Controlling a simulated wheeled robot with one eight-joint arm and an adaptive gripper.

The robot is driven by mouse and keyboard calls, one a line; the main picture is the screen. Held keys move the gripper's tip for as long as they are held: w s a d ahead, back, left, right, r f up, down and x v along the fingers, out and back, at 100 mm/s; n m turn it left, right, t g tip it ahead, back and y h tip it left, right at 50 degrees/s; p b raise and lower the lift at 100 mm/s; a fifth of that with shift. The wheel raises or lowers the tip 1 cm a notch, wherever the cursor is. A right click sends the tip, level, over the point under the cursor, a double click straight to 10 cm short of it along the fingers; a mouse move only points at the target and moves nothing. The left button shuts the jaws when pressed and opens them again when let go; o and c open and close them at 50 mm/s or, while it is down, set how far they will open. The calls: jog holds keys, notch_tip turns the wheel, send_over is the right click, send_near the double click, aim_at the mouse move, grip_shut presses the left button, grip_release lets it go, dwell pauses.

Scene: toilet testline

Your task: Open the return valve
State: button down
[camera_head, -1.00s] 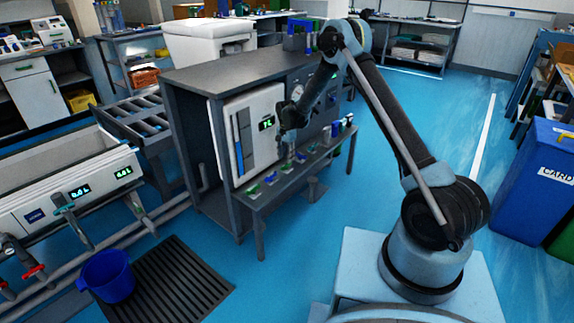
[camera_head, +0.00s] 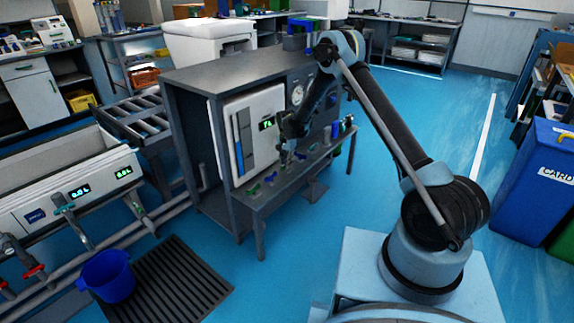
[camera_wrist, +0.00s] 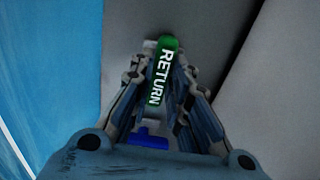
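The return valve has a green handle (camera_wrist: 163,70) marked RETURN in white, seen from above in the wrist view. My gripper (camera_wrist: 164,58) has one finger on each side of this handle, and the fingers draw in to about its width. It looks shut on the handle, though the contact at the tips is partly hidden. In the head view my gripper (camera_head: 286,157) is low at the front ledge (camera_head: 262,202) of the grey test bench, and the return handle cannot be made out there.
A white panel with a green display (camera_head: 266,124) stands close behind. A blue bucket (camera_head: 107,276) and dark floor grate (camera_head: 170,285) are at lower left. The blue floor right of the bench is clear.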

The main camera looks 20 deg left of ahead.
jog(key=shift+n, duration=0.3)
jog(key=n, duration=1.3)
jog(key=shift+n, duration=2.2)
jog(key=c, duration=1.5)
grip_release()
